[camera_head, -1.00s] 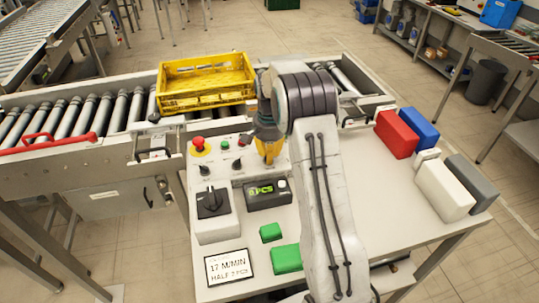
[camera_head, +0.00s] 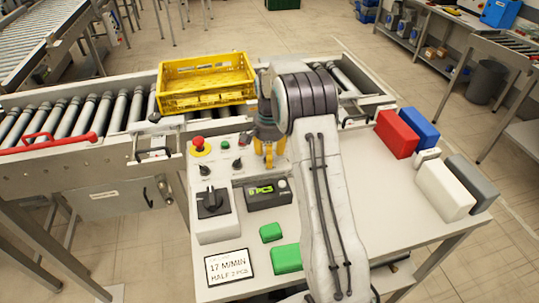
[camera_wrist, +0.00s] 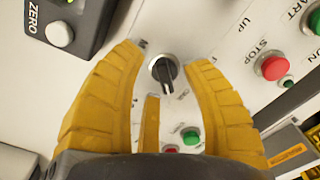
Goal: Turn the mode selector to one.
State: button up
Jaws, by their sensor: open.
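In the wrist view a black selector knob (camera_wrist: 163,72) with a silver ring stands between the yellow fingers of my gripper (camera_wrist: 172,65). The fingers are open around it, with a gap on each side; I cannot tell how far its tip depth is from the panel. Its label is not readable, so I cannot confirm that it is the mode selector. In the head view my gripper (camera_head: 268,158) is over the right part of the control panel (camera_head: 218,179) and hides what lies beneath. Two small black knobs (camera_head: 205,170) and (camera_head: 237,163) show left of it.
A red emergency stop (camera_head: 198,145), a large black rotary switch (camera_head: 211,203) and a display box (camera_head: 268,193) are close by. The wrist view shows a red STOP button (camera_wrist: 273,66) and a ZERO button (camera_wrist: 59,34). A yellow crate (camera_head: 205,100) sits on the rollers behind.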

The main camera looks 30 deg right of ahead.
notch_tip(320, 180, up, 12)
dwell(0.8)
dwell(0.6)
